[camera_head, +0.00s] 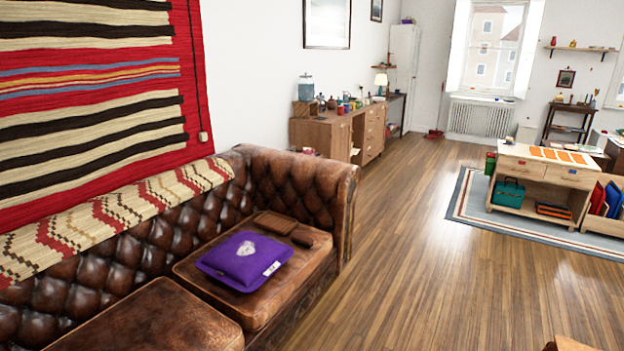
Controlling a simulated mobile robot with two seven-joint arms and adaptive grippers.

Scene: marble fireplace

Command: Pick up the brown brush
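A small dark brown thing (302,239), which looks like the brown brush, lies on the right seat cushion of the brown leather sofa (345,205). It is just right of and behind a purple cushion (245,260). A flat brown rectangular thing (275,222) lies beside it, toward the sofa's back. The bristles cannot be made out at this size. Neither of my grippers is in view.
Bare wooden floor (420,270) lies open to the right of the sofa. A low wooden table (530,165) stands on a rug (465,205) at the right. A wooden corner (570,344) shows at the bottom right.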

